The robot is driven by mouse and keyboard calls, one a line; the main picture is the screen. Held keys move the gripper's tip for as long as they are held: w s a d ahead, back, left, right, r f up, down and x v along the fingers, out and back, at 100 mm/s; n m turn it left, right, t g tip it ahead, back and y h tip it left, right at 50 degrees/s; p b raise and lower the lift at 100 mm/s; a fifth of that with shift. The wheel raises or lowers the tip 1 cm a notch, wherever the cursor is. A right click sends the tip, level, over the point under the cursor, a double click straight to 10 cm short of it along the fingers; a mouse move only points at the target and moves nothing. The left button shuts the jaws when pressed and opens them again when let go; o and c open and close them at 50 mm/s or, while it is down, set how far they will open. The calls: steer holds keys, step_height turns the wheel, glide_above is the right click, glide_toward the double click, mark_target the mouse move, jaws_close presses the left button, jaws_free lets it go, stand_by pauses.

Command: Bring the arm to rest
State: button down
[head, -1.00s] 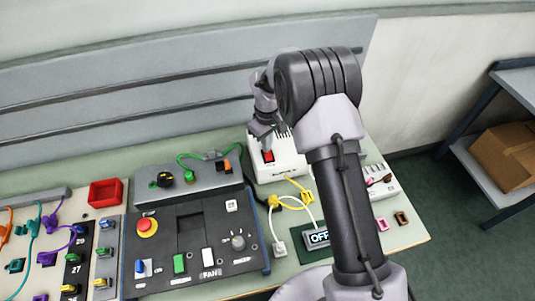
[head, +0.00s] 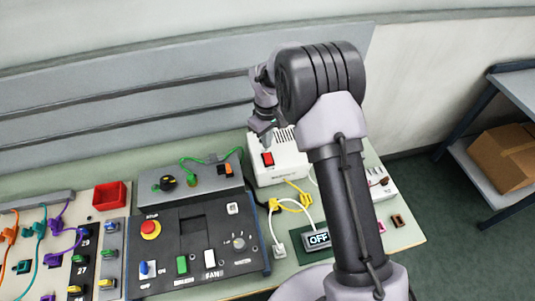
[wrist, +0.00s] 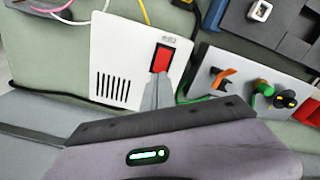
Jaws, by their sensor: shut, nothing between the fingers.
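My arm rises from the lower right in the head view and bends at its elbow. My gripper (head: 264,139) points down above the rear of the bench, close to the white box (head: 285,162) with the red switch (head: 267,159). The gripper is shut and empty. In the wrist view its closed fingertips (wrist: 157,92) show in front of the white box (wrist: 118,65), just below the red switch (wrist: 162,58). I cannot tell from these views whether they touch the box.
The bench holds a dark control panel (head: 190,244) with a red stop button (head: 151,229), a grey box (head: 200,183) with knobs, a red tray (head: 108,195) and a display (head: 317,238) reading OFF. Cables lie around the white box. A shelf with a carton (head: 505,157) stands at right.

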step_height(320, 180, up, 2)
steer(key=shift+r+p, duration=0.15)
steer(key=shift+p, duration=0.4)
steer(key=s+d+r+m+t+y+b, duration=0.1)
steer(key=s+d+r+m+t+b, duration=0.3)
steer(key=s+r+b, duration=0.7)
steer(key=s+d+f+m+t+b, duration=0.1)
steer(key=s+m+b, duration=0.2)
steer(key=s, duration=0.7)
steer(key=s+d+f+m+y+b, duration=0.1)
steer(key=s+m+b, duration=0.3)
steer(key=s, duration=0.6)
steer(key=shift+d+f+m+t, duration=0.25)
steer(key=shift+d+m+t, duration=0.15)
steer(key=shift+d+m, duration=0.4)
